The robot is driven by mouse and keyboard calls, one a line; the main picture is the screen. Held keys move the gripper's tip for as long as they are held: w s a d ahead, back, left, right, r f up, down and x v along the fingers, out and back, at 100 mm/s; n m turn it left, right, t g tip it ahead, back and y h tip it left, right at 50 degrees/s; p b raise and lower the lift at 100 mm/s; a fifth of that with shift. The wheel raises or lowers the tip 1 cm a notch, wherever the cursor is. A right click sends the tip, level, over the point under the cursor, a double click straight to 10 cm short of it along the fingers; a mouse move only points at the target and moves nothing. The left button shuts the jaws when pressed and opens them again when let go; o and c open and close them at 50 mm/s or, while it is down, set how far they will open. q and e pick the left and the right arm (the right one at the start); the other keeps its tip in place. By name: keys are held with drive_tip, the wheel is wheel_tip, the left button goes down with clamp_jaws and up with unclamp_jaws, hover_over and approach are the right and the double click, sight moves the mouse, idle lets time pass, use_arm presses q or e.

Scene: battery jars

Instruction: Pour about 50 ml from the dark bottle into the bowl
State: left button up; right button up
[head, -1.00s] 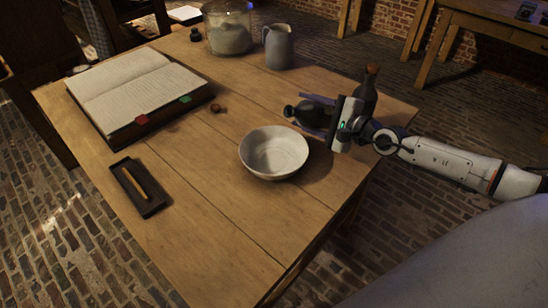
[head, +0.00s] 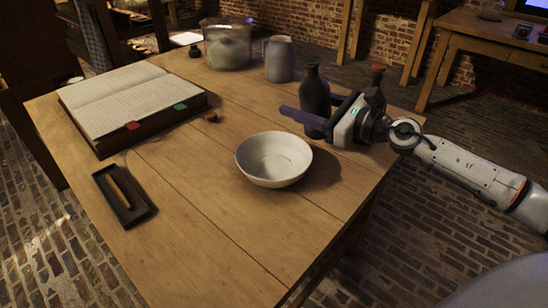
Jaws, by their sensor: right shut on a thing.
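The dark bottle (head: 315,92) stands upright, without a stopper, behind and right of the bowl. My right gripper (head: 308,115) is shut on its lower body, with one purple finger across its front; the other finger is mostly hidden. I cannot tell whether its base touches the table. The pale bowl (head: 272,160) sits upright on the table, apart from the bottle. No liquid can be made out in it. My left gripper is not in view.
A second dark bottle with a cork (head: 377,78) stands behind my right gripper, partly hidden. A grey jug (head: 279,60), a glass jar (head: 228,48), an open book (head: 128,95), a small stopper (head: 212,117) and a dark tray (head: 136,215) share the wooden table (head: 215,240). The front is clear.

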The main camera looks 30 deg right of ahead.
drive_tip(key=shift+r+m, duration=0.3)
drive_tip(key=shift+r, duration=0.35)
drive_tip(key=shift+a+r+m, duration=0.15)
drive_tip(key=shift+r+m, duration=0.35)
drive_tip(key=shift+m, duration=0.4)
drive_tip(key=shift+s, duration=0.1)
idle(1.4)
